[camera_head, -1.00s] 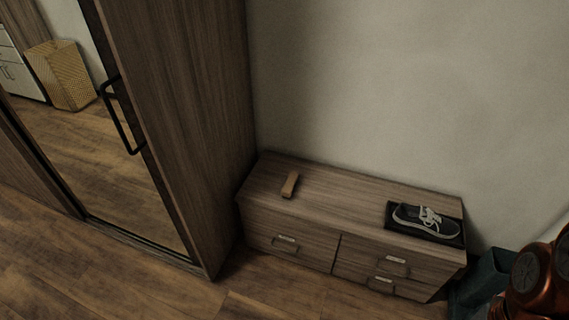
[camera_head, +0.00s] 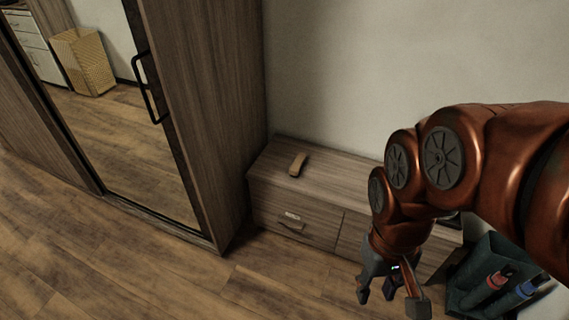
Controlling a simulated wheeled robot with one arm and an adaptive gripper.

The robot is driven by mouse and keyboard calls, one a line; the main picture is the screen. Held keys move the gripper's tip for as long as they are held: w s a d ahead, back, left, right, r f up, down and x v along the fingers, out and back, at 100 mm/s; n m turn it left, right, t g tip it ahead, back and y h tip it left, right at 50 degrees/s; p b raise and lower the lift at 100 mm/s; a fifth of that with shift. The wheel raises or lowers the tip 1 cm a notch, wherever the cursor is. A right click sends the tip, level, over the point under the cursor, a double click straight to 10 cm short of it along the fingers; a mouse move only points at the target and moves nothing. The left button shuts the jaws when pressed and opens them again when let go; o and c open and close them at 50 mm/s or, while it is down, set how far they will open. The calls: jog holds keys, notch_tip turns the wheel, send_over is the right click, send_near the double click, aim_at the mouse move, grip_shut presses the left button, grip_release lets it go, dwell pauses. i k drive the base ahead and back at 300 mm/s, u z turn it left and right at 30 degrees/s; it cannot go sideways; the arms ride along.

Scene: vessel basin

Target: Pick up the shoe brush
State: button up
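The shoe brush (camera_head: 297,164), a small brown oblong block, lies on the left part of the low wooden drawer cabinet's top (camera_head: 332,172). My gripper (camera_head: 390,300) hangs in front of the cabinet, to the right of and lower in the picture than the brush, pointing down. Its fingers are spread apart with nothing seen between them. It is well clear of the brush. My arm hides the right part of the cabinet, including nearly all of the shoe and its dark mat.
A tall wardrobe (camera_head: 205,110) with a mirrored door and black handle (camera_head: 149,88) stands left of the cabinet. A dark teal bin (camera_head: 490,262) holding umbrella-like items stands at the right. The wooden floor (camera_head: 190,285) in front is clear.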

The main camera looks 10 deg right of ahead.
aim_at(296, 166)
jog(key=z, duration=3.8)
jog(key=k, duration=1.95)
jog(key=u, duration=0.5)
